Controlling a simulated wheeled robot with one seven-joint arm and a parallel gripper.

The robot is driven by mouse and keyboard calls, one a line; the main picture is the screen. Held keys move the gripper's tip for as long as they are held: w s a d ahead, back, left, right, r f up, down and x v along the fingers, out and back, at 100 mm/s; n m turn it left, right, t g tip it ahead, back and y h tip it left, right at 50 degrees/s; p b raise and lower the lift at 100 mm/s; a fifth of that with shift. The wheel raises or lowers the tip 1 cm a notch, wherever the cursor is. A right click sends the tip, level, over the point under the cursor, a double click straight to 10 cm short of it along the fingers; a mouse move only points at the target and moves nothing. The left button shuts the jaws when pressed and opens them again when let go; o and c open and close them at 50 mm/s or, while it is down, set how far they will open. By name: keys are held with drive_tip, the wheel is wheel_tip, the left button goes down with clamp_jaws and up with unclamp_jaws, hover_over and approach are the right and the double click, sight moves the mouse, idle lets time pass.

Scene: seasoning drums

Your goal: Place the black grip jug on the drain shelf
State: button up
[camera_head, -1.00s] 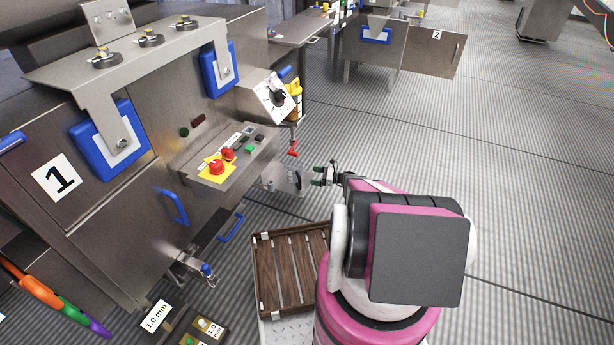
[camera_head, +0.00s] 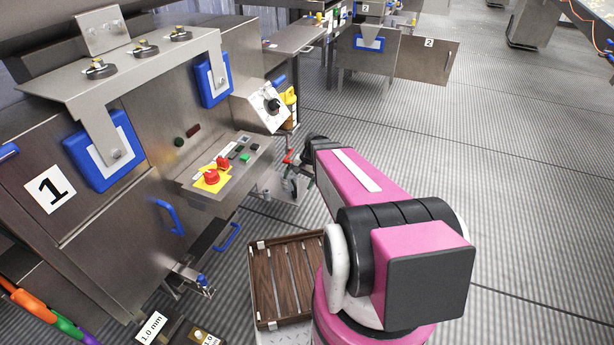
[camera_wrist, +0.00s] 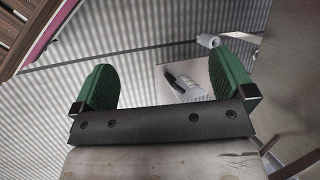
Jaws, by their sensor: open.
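My gripper (camera_wrist: 164,80) shows in the wrist view with its two green fingers apart and nothing held between them. A small pale jug with a black grip (camera_wrist: 185,86) shows beyond and between the fingers, in front of a light grey surface. It is apart from the fingers, and its lower part is hidden by the gripper's dark bar. In the head view my arm reaches to the side of the steel machine, and the gripper is mostly hidden there. I cannot clearly pick out the jug in the head view. I cannot tell which surface is the drain shelf.
The steel machine (camera_head: 140,190) marked 1 fills the left, with a control panel (camera_head: 228,165) jutting out. A yellow bottle (camera_head: 289,100) hangs by its corner. A slatted wooden tray (camera_head: 262,285) lies beside my base. Ridged floor (camera_head: 500,200) is clear on the right.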

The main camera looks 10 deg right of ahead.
drive_tip(key=s+d+r+n+t+h, duration=0.1)
drive_tip(key=s+r+n+h, duration=0.4)
drive_tip(key=s+r, duration=0.4)
drive_tip(key=shift+d+r, duration=0.2)
drive_tip(key=shift+r, duration=0.3)
drive_tip(key=shift+s, duration=0.1)
drive_tip(key=shift+c, duration=0.3)
